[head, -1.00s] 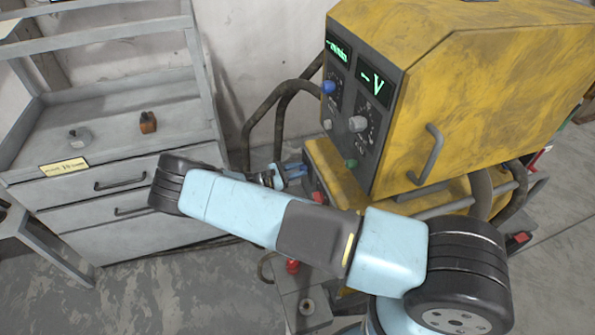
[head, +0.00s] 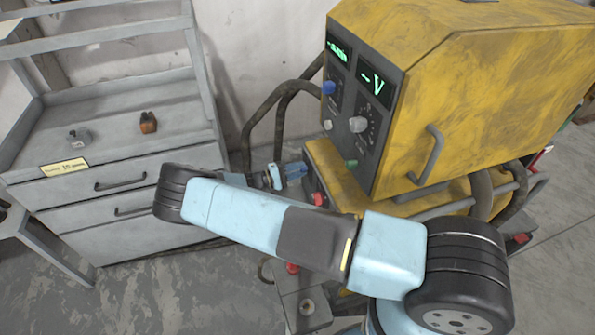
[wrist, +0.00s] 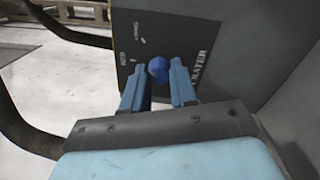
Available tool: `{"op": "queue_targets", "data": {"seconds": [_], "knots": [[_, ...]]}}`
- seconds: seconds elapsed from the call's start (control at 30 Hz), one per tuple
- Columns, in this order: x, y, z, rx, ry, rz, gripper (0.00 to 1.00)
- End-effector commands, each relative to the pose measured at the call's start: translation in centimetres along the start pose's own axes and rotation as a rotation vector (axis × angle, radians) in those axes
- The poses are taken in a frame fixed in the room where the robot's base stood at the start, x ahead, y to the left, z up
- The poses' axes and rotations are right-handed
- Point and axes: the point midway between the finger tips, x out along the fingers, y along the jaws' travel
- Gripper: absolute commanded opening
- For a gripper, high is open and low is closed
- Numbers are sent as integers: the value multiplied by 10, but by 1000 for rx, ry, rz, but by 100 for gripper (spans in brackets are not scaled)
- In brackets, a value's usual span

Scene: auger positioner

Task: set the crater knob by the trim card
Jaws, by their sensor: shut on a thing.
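My gripper (wrist: 159,82) is shut on a small round blue knob, the crater knob (wrist: 157,68), on a dark panel (wrist: 140,28) in the wrist view. The word CRATER is printed along the panel beside the right finger. In the head view my gripper (head: 297,170) is at the left side of the lower part of the yellow machine (head: 470,90); the knob in its grip cannot be made out there. A small yellow card (head: 65,168), perhaps the trim card, is at the front edge of the grey drawer unit (head: 100,160); its print is too small to read surely.
The upper panel carries another blue knob (head: 328,88), a pale knob (head: 357,124), a green knob (head: 351,164) and lit displays. Thick dark hoses (head: 250,125) arch behind my gripper. A red connector (head: 318,199) is below it. Two small objects lie on the drawer unit.

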Motion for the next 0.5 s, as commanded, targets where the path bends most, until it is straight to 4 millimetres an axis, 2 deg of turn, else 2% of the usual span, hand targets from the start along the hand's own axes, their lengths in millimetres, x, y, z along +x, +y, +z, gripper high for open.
{"op": "queue_targets", "data": {"seconds": [0.23,0.5], "knots": [[1,-4,2,171,-17,-3,0],[2,-5,2,284,-25,-5,0]]}}
